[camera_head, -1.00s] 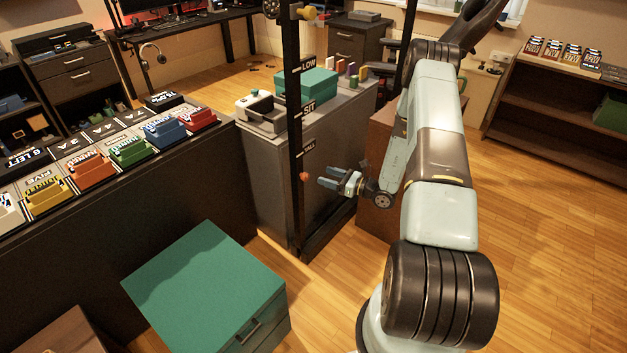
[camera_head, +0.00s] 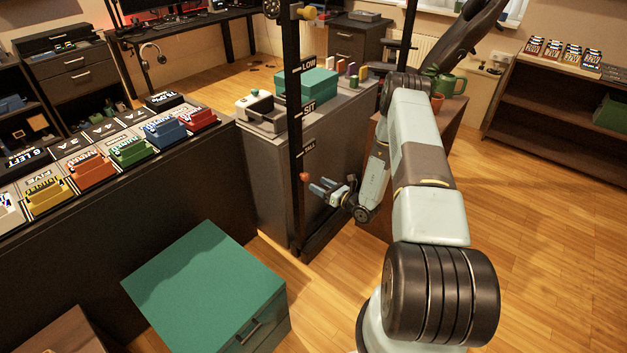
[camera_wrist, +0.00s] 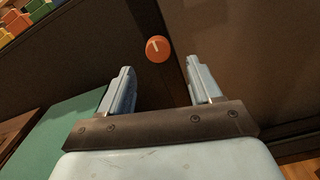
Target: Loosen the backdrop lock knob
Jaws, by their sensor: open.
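An orange-red round knob (camera_head: 304,177) sits on the black upright post (camera_head: 297,130), below the lowest label. In the wrist view the knob (camera_wrist: 158,48) shows a short white mark on its face, ahead of the fingertips and between their lines. My gripper (camera_head: 320,187) is open and empty, just right of the knob and slightly lower in the head view. In the wrist view both fingers of my gripper (camera_wrist: 159,72) are apart, with a visible gap to the knob. A yellow knob (camera_head: 308,13) is at the top of the post.
A grey cabinet (camera_head: 270,170) with a teal box (camera_head: 306,92) on top stands behind the post. A teal-topped box (camera_head: 205,285) stands front left. A long counter (camera_head: 130,200) with colored blocks is at left. Open wooden floor lies at right.

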